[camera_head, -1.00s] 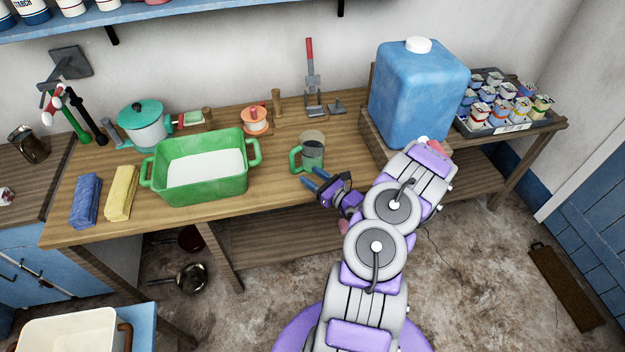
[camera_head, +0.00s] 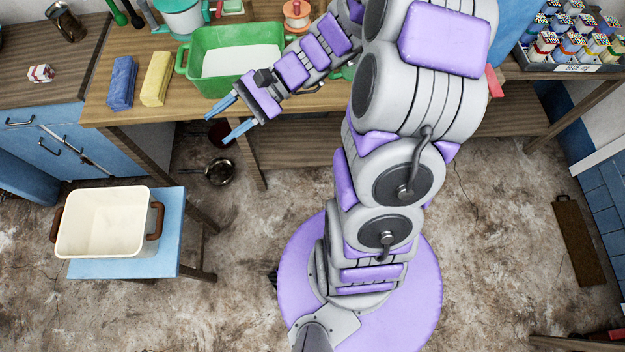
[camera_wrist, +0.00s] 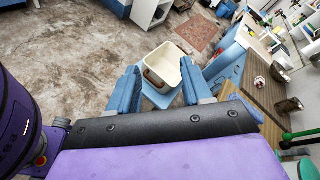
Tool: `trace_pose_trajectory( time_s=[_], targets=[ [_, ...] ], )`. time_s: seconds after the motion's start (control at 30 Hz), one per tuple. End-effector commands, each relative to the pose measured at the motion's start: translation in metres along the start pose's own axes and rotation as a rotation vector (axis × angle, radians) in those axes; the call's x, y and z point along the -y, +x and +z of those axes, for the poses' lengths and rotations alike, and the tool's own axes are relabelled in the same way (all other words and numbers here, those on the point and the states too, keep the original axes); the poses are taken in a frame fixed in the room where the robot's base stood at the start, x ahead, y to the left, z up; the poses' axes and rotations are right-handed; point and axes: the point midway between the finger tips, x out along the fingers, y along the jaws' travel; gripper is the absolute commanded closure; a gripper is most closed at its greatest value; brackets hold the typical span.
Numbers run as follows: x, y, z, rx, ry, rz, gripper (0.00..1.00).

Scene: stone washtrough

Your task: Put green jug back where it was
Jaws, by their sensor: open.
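The green jug is almost wholly hidden behind my arm in the head view. Only a sliver of green (camera_head: 347,72), which looks like its handle, shows beside my forearm on the wooden bench. My gripper (camera_head: 221,120) is open and empty, over the bench's front edge, in front of the green basin. It is to the left of the jug and apart from it. In the wrist view my open gripper (camera_wrist: 158,68) has nothing between its fingers; the cream tub lies beyond them. The jug is not seen in the wrist view.
The green basin (camera_head: 208,40) stands on the bench (camera_head: 105,92), with yellow (camera_head: 156,78) and blue (camera_head: 122,82) cloths to its left. The cream tub (camera_head: 70,235) sits on a low blue stand (camera_head: 168,232). A pan (camera_head: 220,172) lies under the bench. Open floor lies in front.

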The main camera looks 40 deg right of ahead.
Motion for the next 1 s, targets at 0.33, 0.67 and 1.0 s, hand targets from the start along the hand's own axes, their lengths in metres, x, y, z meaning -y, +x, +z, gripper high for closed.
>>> trace_pose_trajectory(
  time_s=[0.33, 0.67, 1.0],
  targets=[
    [-0.089, 0.02, 0.083, -0.091, -0.32, 0.555, 0.51],
    [-0.153, -0.027, 0.116, -0.267, -0.618, 0.998, 0.51],
    [-0.173, -0.073, 0.126, -0.414, -0.788, 1.225, 0.51]
  ],
)
